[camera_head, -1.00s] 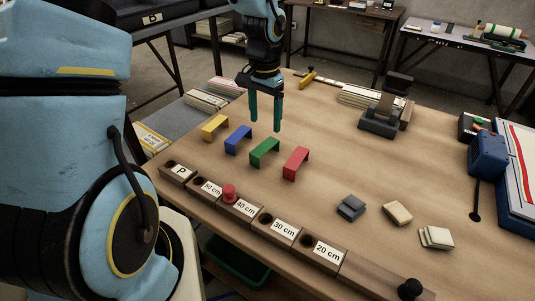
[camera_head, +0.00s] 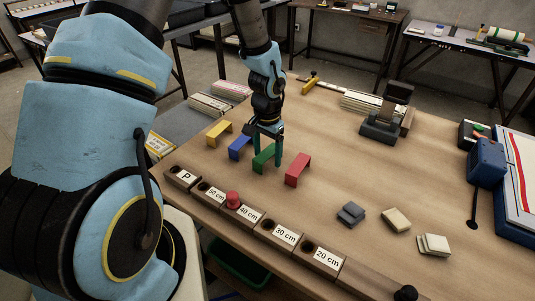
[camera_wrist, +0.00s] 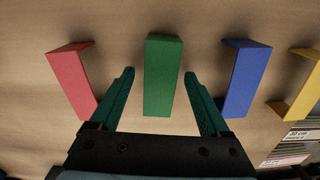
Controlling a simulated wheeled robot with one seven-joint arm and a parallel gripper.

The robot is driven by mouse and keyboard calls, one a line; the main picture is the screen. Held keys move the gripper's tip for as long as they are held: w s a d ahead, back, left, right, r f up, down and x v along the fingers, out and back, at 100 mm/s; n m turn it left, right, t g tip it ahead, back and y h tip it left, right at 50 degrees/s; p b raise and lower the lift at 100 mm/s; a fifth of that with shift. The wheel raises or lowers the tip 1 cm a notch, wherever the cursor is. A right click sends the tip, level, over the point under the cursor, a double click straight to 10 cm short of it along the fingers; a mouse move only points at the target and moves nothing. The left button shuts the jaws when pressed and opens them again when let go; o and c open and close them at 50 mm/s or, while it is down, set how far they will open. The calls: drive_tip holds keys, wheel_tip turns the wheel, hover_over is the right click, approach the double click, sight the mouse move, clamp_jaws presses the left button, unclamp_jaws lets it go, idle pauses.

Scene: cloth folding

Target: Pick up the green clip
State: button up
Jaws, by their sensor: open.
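The green clip (camera_wrist: 163,75) stands on the wooden table between a red clip and a blue clip. In the wrist view it lies between the two spread fingers of my gripper (camera_wrist: 159,98), with a gap on each side. In the head view my gripper (camera_head: 266,150) is down at the green clip (camera_head: 262,160), with its fingers partly covering it. My gripper is open and holds nothing. Whether the fingertips touch the table cannot be told.
The red clip (camera_head: 297,170) and blue clip (camera_head: 238,148) stand close on either side, a yellow clip (camera_head: 218,132) beyond the blue. A labelled wooden block row (camera_head: 268,238) with a red peg (camera_head: 232,199) runs along the front edge.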

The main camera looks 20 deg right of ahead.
drive_tip(key=shift+c, duration=0.2)
drive_tip(key=c, duration=0.8)
drive_tip(key=shift+r, duration=0.15)
